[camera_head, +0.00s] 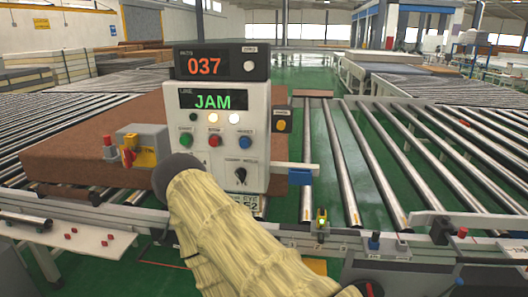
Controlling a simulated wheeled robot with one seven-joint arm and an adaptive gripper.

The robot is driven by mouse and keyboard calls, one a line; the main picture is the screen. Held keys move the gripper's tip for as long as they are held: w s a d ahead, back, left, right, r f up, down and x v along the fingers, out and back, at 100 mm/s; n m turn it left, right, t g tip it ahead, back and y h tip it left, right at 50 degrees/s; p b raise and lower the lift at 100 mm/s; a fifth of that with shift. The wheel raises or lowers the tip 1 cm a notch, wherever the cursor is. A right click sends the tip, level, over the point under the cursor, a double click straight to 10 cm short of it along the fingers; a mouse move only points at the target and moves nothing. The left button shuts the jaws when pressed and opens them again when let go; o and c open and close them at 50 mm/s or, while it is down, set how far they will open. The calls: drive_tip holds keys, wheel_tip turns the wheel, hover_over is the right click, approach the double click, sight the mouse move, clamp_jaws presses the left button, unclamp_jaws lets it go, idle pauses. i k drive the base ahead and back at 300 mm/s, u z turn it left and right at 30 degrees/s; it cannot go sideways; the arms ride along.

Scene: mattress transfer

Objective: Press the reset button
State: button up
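A white control panel (232,178) stands upright at the middle, with a green "JAM" display (213,101). Below it are a green button (186,141), a red button (214,141) and a blue button (244,142). The small label over the blue one seems to read "RESET". A counter box (188,75) on top shows "037" and has a pale round button (249,66). My arm, in a tan sleeve, reaches up from the bottom. Its dark end, my gripper (175,170), is in front of the panel's lower left, below the green button. Its fingers cannot be made out.
A black selector knob (240,175) is low on the panel; a yellow-fronted box (283,122) is on its right side. A large brown slab (90,140) lies on rollers behind. A grey box with a red knob (108,148) is at left. Rollers (345,165) fill the right.

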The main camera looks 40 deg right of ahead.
sight(244, 144)
drive_tip(key=k, duration=0.15)
drive_tip(key=z, duration=2.25)
drive_tip(key=k, duration=0.7)
drive_tip(key=u, duration=0.9)
drive_tip(key=i, duration=1)
